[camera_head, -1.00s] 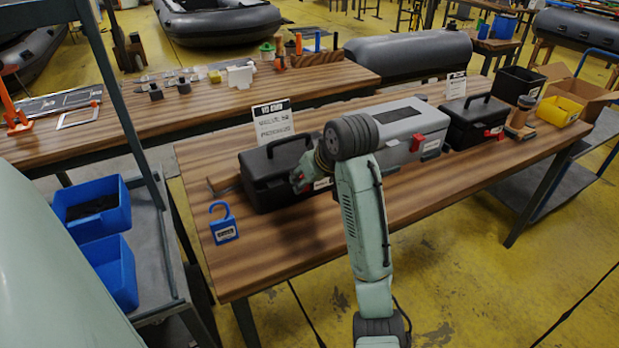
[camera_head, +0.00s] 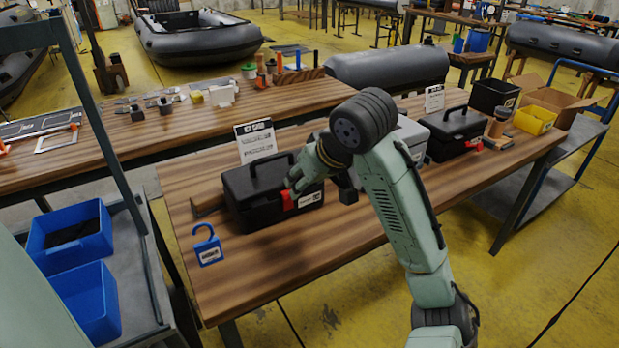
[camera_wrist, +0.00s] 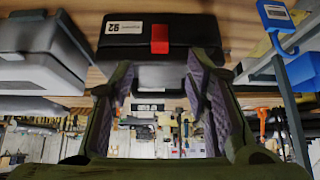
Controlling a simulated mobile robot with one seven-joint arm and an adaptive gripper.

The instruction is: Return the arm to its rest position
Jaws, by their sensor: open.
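My arm (camera_head: 405,200) reaches up from the lower right over the workbench, bent at its dark upper joint. My gripper (camera_wrist: 160,105) is open in the wrist view, its two fingers wide apart with nothing between them. In the head view my gripper (camera_head: 303,172) is small and partly hidden by the arm, in front of the black toolbox (camera_head: 250,205). That toolbox, with a red latch and white label, also shows beyond the fingertips in the wrist view (camera_wrist: 190,32); the fingers look clear of it.
A blue padlock-shaped tag (camera_head: 208,248) lies left of the toolbox. A grey toolbox (camera_head: 411,132), partly hidden by my arm, and another black toolbox (camera_head: 452,142) stand to the right. Blue bins (camera_head: 85,300) sit on a cart at left. The wooden bench (camera_head: 255,275) is bare at its front.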

